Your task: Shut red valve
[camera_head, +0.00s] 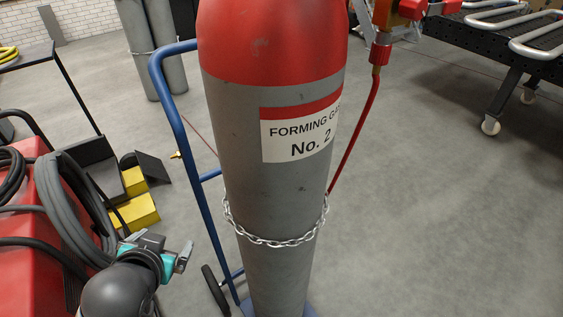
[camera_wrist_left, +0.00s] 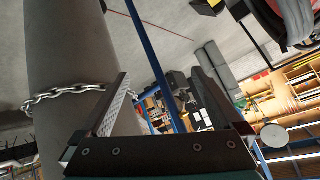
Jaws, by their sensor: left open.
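A tall gas cylinder (camera_head: 235,180) with a red top and a "FORMING GAS No. 2" label stands upright in the head view. Its upper end is cut off by the frame. A red fitting (camera_head: 381,50) with a red hose (camera_head: 358,130) shows behind its right side at the top edge. I cannot tell whether this is the red valve, and no handwheel is clearly visible. My left gripper (camera_head: 165,255) is low, left of the cylinder and apart from it. In the left wrist view its jaws (camera_wrist_left: 160,73) are open and empty, with the cylinder (camera_wrist_left: 65,70) to the left.
A blue cart frame (camera_head: 185,135) and a chain (camera_head: 270,240) hold the cylinder. A red machine with dark cables (camera_head: 70,210) is at left, with yellow blocks (camera_head: 138,212) behind. A black table (camera_head: 510,60) is at upper right. Floor at right is clear.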

